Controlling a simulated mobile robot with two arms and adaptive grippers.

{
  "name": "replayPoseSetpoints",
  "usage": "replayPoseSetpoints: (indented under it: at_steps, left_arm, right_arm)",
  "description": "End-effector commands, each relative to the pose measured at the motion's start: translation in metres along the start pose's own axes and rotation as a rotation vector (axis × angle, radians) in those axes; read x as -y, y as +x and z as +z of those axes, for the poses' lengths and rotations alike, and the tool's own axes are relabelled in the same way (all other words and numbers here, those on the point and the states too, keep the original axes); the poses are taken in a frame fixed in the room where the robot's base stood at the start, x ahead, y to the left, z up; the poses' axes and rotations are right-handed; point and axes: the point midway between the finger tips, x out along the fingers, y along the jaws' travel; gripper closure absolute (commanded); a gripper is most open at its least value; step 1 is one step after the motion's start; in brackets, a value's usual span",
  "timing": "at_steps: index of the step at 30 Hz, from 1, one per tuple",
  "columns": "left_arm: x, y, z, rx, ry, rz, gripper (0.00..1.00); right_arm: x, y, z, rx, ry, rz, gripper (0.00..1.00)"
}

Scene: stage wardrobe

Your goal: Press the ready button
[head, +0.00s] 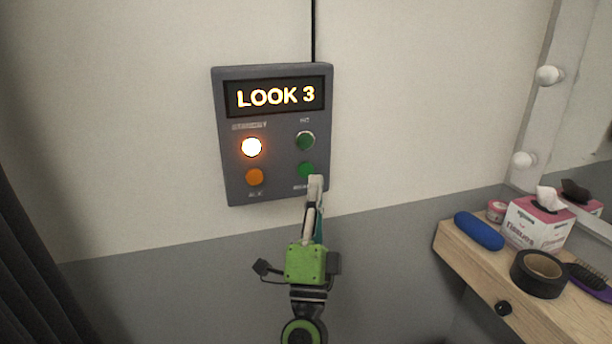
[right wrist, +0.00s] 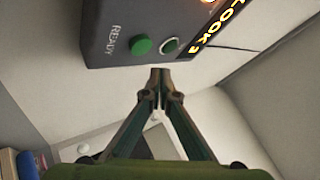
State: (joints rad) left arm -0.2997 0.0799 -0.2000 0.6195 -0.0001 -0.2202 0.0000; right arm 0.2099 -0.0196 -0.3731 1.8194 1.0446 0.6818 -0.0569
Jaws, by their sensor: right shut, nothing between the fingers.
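A dark grey wall panel (head: 273,190) carries a lit display reading "LOOK 3". The green ready button (head: 306,169) is at its lower right, with its label partly covered by my gripper. In the right wrist view the ready button (right wrist: 141,45) is a round green cap beside the word "READY". My right gripper (head: 316,181) is shut and empty, its tips just below the button in the head view. In the right wrist view its closed tips (right wrist: 160,75) appear apart from the button, though contact is hard to judge. My left gripper is not in view.
Another green button (head: 305,140) sits above the ready button. A glowing lamp (head: 251,147) and an orange button (head: 254,177) are on the left. A wooden shelf (head: 450,242) at right holds a tissue box (head: 537,226), black tape (head: 539,288) and a blue case (head: 478,231).

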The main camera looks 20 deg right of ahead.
Motion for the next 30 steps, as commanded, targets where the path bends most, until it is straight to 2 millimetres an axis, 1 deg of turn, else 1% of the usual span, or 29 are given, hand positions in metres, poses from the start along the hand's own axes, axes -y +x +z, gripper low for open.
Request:
replayPoseSetpoints:
  at_steps: [3, 9, 30]
  left_arm:
    - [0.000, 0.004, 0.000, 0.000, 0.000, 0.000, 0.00]
    - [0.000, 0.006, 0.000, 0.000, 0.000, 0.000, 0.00]
    - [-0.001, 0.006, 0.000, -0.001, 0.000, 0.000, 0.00]
  right_arm:
    - [-0.007, 0.008, 0.007, -0.001, -0.001, 0.000, 1.00]
    - [-0.012, 0.016, 0.012, -0.001, -0.001, 0.000, 1.00]
    - [-0.013, 0.017, 0.012, 0.000, -0.001, 0.001, 1.00]
